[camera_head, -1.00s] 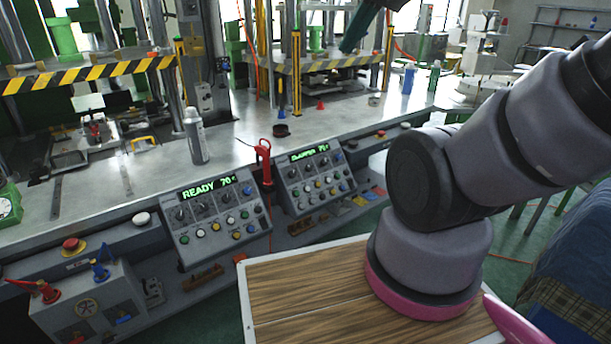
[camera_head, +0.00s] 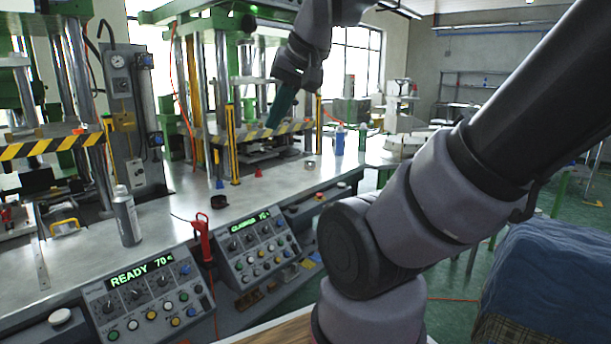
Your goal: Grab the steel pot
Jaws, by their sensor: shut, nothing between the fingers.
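A small round steel pot (camera_head: 310,164) stands on the metal bench, right of the middle press and near the bench's far right part. It is small in the picture, so its inside is hard to make out. My gripper (camera_head: 273,122) hangs down from my arm at the upper middle, as a narrow dark teal shape. It looks shut and empty. In the picture it is above and left of the pot, apart from it, in front of the striped press plate.
A blue bottle (camera_head: 339,139) and a green bottle (camera_head: 362,138) stand right of the pot. A black ring-like dish (camera_head: 219,202), a blue cone (camera_head: 220,184), a red cone (camera_head: 258,172) and a grey spray can (camera_head: 126,216) are on the bench. Control panels (camera_head: 152,290) line its front.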

